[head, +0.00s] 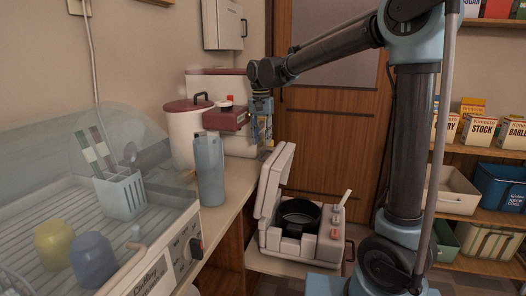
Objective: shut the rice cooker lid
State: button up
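The rice cooker (334,250) is a white appliance with a dark inner pot (299,214) and reddish buttons. It sits on a low pale shelf (280,266) to the right of the counter. Its lid (275,180) stands open, upright at the left side of the body. A white utensil handle (345,198) sticks up at its right side. My gripper (264,140) points down from the end of my arm, above the raised lid and apart from it in the picture. Its fingers are small and partly blurred into the background, so its opening is unclear.
The counter (222,215) holds a blue bottle (209,170), a white pot with a red lid (184,135) and a red box (226,120) beside my gripper. A dish dryer (150,262) stands at left. Shelves with boxes and bins (500,185) line the right.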

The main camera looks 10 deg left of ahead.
aim_at(263, 153)
jog(key=shift+d+f, duration=0.1)
jog(key=shift+f, duration=2.5)
grip_shut()
